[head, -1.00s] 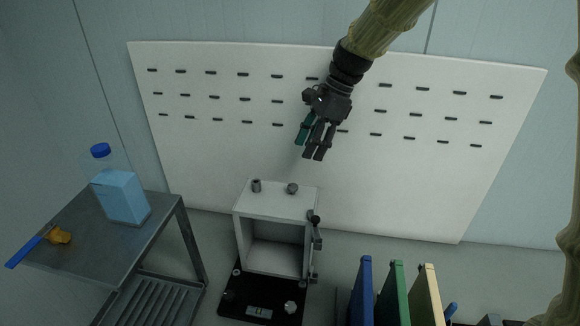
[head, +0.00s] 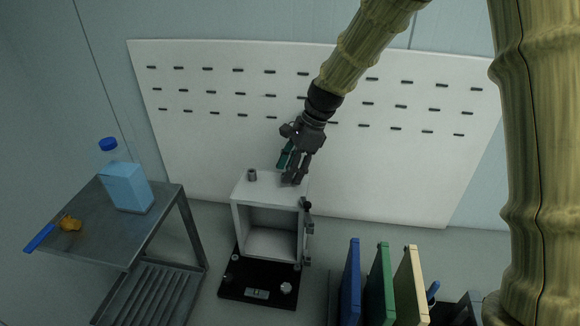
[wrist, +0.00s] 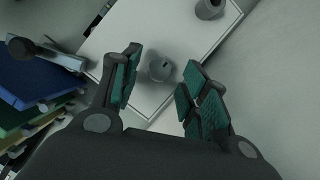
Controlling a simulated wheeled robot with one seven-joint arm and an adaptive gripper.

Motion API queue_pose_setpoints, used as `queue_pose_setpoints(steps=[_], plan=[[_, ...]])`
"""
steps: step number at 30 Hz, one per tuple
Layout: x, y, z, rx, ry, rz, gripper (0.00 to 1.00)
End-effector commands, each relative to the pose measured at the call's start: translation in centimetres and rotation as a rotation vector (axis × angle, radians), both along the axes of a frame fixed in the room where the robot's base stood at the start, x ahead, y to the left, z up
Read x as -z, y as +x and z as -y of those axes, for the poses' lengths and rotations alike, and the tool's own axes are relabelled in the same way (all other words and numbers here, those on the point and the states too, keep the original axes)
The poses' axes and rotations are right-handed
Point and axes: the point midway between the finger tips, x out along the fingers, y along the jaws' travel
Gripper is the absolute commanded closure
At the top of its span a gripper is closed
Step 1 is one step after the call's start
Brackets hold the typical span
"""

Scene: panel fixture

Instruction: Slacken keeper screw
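The white box fixture (head: 236,215) stands on a black base, with its front open. Its top shows in the wrist view (wrist: 135,22). A round slotted knob (wrist: 160,68), which looks like the keeper screw, is on the top, between and just ahead of my fingertips. In the head view my gripper hides it. A grey cylindrical post (head: 252,175) stands at the top's left; it also shows in the wrist view (wrist: 209,9). My gripper (head: 290,176) is over the box top, pointing down. In the wrist view my gripper (wrist: 158,85) is open, with green-padded fingers either side of the knob.
A dark latch or hinge (head: 307,230) runs down the box's right side. Blue, green and cream panels (head: 383,285) stand to the right. A metal cart (head: 90,215) at left holds a water bottle (head: 126,185) and a blue-handled tool (head: 40,238). A slotted white board (head: 190,150) is behind.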

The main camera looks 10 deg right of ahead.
Motion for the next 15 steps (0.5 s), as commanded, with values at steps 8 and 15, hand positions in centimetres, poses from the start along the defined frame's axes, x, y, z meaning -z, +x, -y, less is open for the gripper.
queue_pose_setpoints(steps=[8, 15], plan=[[0.58, 0.81, 0.01, -0.001, 0.001, -0.010, 0.74], [0.53, 1.01, 0.03, 0.000, 0.000, -0.007, 1.00]])
